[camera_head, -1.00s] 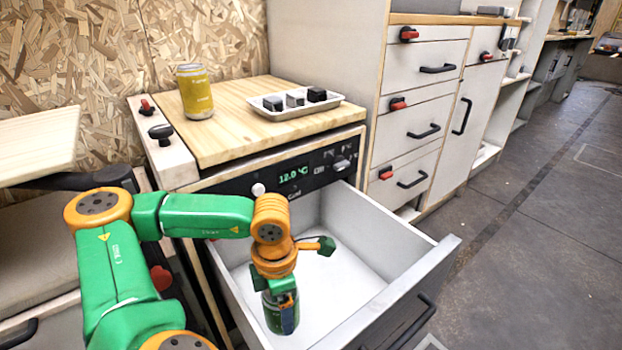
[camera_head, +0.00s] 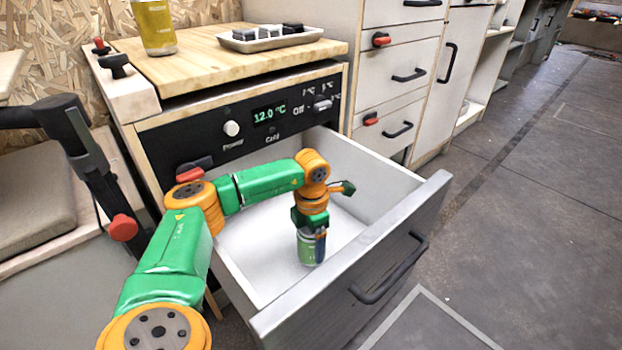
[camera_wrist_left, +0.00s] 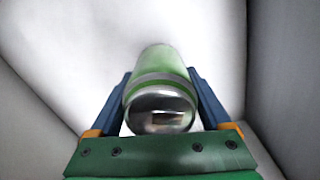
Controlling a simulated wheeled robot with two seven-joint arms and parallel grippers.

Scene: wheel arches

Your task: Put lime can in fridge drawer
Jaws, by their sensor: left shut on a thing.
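The lime can (camera_head: 309,248) is green with a silver end and is upright inside the open fridge drawer (camera_head: 400,222). My left gripper (camera_head: 313,232) points down into the drawer and is shut on the can. In the left wrist view the can (camera_wrist_left: 160,92) sits between the two blue fingers, with white drawer walls around it. I cannot tell whether the can's bottom touches the drawer floor. My right gripper is not in view.
The fridge front has a display (camera_head: 270,114) and knobs. Cabinets (camera_head: 400,60) stand at the right, beside open floor.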

